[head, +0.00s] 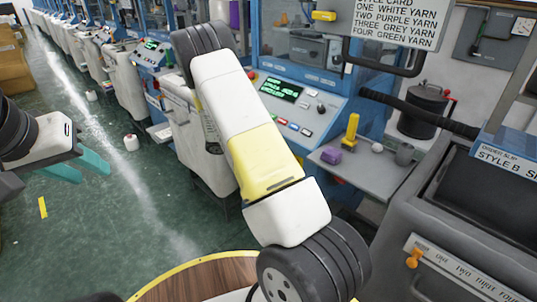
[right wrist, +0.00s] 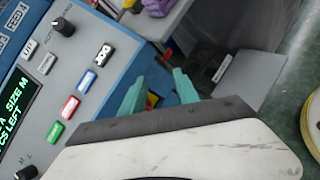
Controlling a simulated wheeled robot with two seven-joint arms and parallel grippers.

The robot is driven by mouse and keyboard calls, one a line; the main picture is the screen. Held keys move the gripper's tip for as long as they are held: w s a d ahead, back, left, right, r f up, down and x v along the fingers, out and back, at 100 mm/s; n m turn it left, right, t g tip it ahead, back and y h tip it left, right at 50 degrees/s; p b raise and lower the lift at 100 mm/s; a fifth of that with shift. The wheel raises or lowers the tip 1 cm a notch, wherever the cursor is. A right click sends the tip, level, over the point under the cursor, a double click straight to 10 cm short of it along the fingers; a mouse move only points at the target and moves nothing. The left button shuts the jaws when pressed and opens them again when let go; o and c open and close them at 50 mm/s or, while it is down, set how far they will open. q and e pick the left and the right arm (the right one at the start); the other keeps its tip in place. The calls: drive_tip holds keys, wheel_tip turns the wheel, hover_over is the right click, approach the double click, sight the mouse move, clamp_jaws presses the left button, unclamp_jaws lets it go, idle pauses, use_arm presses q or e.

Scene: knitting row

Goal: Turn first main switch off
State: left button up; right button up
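A small red and yellow part (right wrist: 152,100), possibly the main switch, shows low beside the blue console edge in the right wrist view, partly hidden by a finger. My right gripper (right wrist: 158,80) has its two teal fingers apart, with this part close to the left finger; contact cannot be told. The first machine's console (head: 290,100) has a green-lit screen and coloured buttons. In the head view my right arm crosses in front of the machine and its gripper is hidden. My left gripper (head: 95,172) is at the left over the floor, teal fingers apart, empty.
The green aisle floor (head: 100,230) is mostly clear.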

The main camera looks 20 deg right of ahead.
drive_tip(key=w+f+n+t+h, duration=0.2)
drive_tip(key=w+f+n+t, duration=0.25)
drive_tip(key=f, duration=0.25)
drive_tip(key=w+f+n+t+h, duration=0.2)
drive_tip(key=w+f+n+t, duration=0.1)
drive_tip(key=f+n, duration=0.35)
drive_tip(key=x, duration=0.7)
drive_tip(key=shift+w, duration=0.35)
drive_tip(key=shift+d+t, duration=0.1)
drive_tip(key=shift+t, duration=0.15)
drive_tip(key=shift+c, duration=0.3)
clamp_jaws()
